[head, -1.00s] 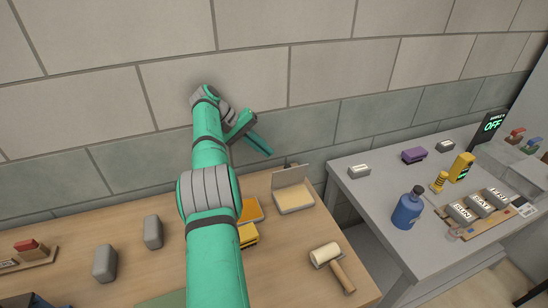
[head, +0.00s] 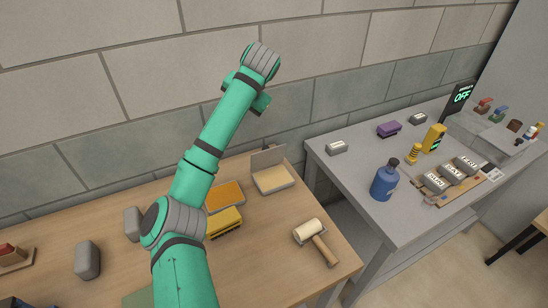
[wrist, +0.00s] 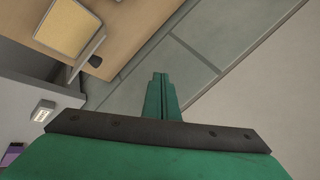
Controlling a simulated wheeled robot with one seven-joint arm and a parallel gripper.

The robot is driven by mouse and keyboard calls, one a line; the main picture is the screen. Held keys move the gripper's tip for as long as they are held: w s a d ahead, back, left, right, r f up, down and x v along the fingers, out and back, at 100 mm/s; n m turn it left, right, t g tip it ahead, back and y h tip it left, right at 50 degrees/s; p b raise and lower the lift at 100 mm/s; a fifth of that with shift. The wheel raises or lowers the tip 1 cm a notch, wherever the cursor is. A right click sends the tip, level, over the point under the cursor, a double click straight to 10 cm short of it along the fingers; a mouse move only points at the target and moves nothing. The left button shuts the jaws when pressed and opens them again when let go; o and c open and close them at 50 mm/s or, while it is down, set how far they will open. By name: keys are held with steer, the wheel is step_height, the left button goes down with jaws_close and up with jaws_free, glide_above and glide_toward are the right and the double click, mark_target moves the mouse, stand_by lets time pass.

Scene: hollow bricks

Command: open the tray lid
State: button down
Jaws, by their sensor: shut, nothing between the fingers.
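The tray (head: 275,181) is a shallow pale box with a yellowish inside, at the back of the wooden table. Its lid (head: 267,157) stands up at the tray's back edge, so the inside shows. In the wrist view the tray (wrist: 66,28) is at the upper left, with the lid (wrist: 90,45) seen nearly edge-on and a dark knob beside it. My gripper (head: 261,104) is raised above and behind the tray, near the wall, and apart from the lid. In the wrist view its fingers (wrist: 160,88) are together with nothing between them. The head view partly hides the fingers.
An orange flat block (head: 225,196) and a yellow block (head: 225,221) lie left of the tray. A mallet (head: 316,240) lies at front right. The grey table (head: 352,180) holds a blue bottle (head: 385,181) and lettered blocks. The brick wall is close behind.

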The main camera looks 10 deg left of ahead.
mark_target(269, 157)
steer(key=s+d+f+m+t, duration=0.2)
steer(key=s+d+f+m, duration=0.3)
steer(key=d, duration=0.4)
steer(key=s+d+f+m+t, duration=0.2)
steer(key=s+d+f+m, duration=0.15)
steer(key=s+d, duration=0.45)
steer(key=shift+n+g+y, duration=0.3)
steer(key=shift+n, duration=0.05)
steer(key=x, duration=0.6)
steer(key=d+x, duration=0.1)
steer(key=x, duration=0.3)
steer(key=shift+w+f, duration=0.15)
steer(key=shift+w, duration=0.2)
steer(key=w, duration=0.1)
steer(key=w+a, duration=0.1)
steer(key=shift+w+a, duration=0.3)
steer(key=shift+w, duration=0.1)
steer(key=shift+w+a+r, duration=0.2)
steer(key=shift+w+a, duration=0.1)
steer(key=shift+w, duration=0.15)
steer(key=shift+a, duration=0.1)
